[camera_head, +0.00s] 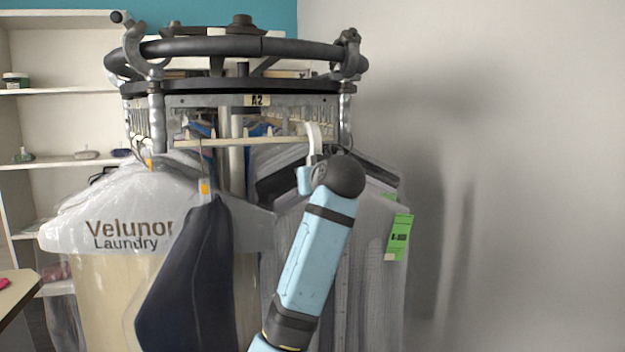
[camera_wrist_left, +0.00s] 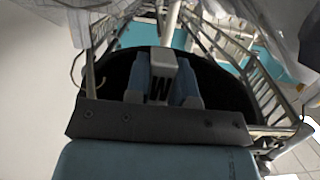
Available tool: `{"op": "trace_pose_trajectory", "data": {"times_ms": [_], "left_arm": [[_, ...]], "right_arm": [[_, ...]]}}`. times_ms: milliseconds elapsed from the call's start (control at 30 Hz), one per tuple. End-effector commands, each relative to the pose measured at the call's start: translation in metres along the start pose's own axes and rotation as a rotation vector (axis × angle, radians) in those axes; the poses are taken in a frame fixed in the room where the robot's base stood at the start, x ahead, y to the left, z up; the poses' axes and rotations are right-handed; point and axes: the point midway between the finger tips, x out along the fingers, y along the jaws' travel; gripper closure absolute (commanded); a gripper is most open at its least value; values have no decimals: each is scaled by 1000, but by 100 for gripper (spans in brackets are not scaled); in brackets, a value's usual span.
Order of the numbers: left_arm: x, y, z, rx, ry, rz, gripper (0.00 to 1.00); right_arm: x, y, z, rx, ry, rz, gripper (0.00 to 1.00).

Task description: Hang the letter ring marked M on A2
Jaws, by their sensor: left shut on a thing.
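The letter ring marked M is white with a dark M (camera_wrist_left: 160,90) in the left wrist view. My left gripper (camera_wrist_left: 163,80) is shut on it, with a blue finger on each side. In the head view the white ring (camera_head: 315,137) stands up in front of the rail, right of the A2 label (camera_head: 257,100), with the gripper (camera_head: 306,180) below it, partly hidden by my wrist. I cannot tell whether the ring touches the rail. The right gripper is in neither view.
A round dark garment rail (camera_head: 210,47) with metal racks fills the centre. A bagged Velunor Laundry garment (camera_head: 75,220), a dark garment (camera_head: 190,270) and grey shirts (camera_head: 350,290) hang below. Shelves (camera_head: 60,91) stand left; a bare wall (camera_head: 520,150) is right.

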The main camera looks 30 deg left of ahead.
Motion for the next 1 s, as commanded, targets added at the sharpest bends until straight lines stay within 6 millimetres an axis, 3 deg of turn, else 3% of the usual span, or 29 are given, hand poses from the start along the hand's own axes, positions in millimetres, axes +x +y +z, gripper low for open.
{"op": "trace_pose_trajectory", "data": {"times_ms": [267,300,400,800,1000], "left_arm": [[0,0,1,0,0,0,100],[0,0,1,0,0,0,71],[0,0,1,0,0,0,48],[0,0,1,0,0,0,48],[-38,1,4,-5,1,4,48]], "right_arm": [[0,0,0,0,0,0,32],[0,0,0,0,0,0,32],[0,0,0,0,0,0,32],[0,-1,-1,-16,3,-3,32],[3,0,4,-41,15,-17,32]]}}
